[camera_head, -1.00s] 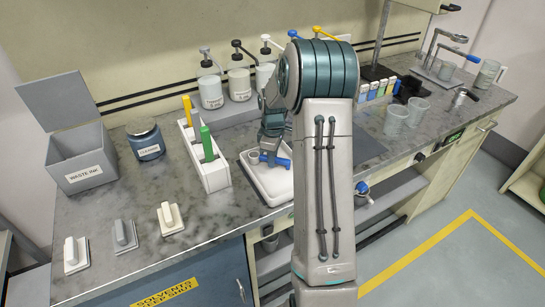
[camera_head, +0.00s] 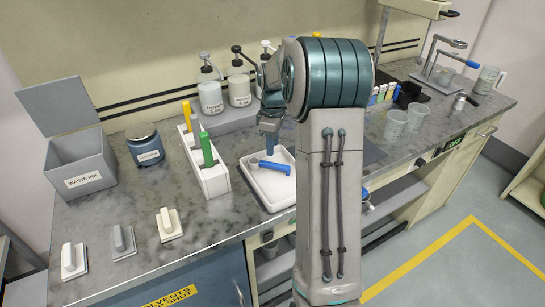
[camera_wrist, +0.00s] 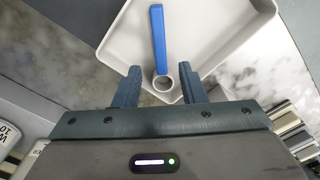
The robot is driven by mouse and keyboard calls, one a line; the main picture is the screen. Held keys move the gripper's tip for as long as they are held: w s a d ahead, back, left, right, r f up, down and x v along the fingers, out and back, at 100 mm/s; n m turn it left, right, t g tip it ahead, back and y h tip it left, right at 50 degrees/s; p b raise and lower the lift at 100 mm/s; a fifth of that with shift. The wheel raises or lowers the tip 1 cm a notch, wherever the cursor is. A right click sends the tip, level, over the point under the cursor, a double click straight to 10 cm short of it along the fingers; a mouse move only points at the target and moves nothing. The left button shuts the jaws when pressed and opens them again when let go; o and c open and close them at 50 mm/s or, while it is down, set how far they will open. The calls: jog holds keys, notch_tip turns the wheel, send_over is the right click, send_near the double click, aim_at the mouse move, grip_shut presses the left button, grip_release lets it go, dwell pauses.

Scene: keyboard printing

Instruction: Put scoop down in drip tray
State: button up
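The scoop, with a small pale round cup (camera_head: 254,164) and a blue handle (camera_head: 276,167), lies in the white drip tray (camera_head: 271,204) on the bench. In the wrist view the scoop's blue handle (camera_wrist: 158,38) runs away from me across the tray floor (camera_wrist: 205,30), with its cup (camera_wrist: 163,83) nearest. My gripper (camera_head: 270,145) is above the tray, apart from the scoop. In the wrist view my gripper (camera_wrist: 160,76) is open and empty, its two fingers on either side of the cup in the picture. Part of the tray's right side is hidden behind my arm.
A white rack (camera_head: 214,182) with green and yellow handled tools stands left of the tray. Pump bottles (camera_head: 210,97) stand behind it. Clear cups (camera_head: 395,124) are to the right. The bench front left holds several small handled blocks (camera_head: 122,240).

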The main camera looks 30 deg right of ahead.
jog(key=s+a+r+m+t, duration=0.1)
jog(key=s+a+r+m, duration=0.3)
jog(key=s+a+r, duration=0.6)
jog(key=s+a+f+m+t, duration=0.1)
jog(key=s+a+m, duration=0.1)
jog(key=s, duration=0.6)
jog(key=s+a+f+m, duration=0.2)
jog(key=s+a+m, duration=0.1)
jog(key=s, duration=0.5)
jog(key=shift+s+a+f+t, duration=0.3)
jog(key=shift+a+t, duration=0.1)
jog(key=shift+a, duration=0.4)
jog(key=shift+r, duration=0.1)
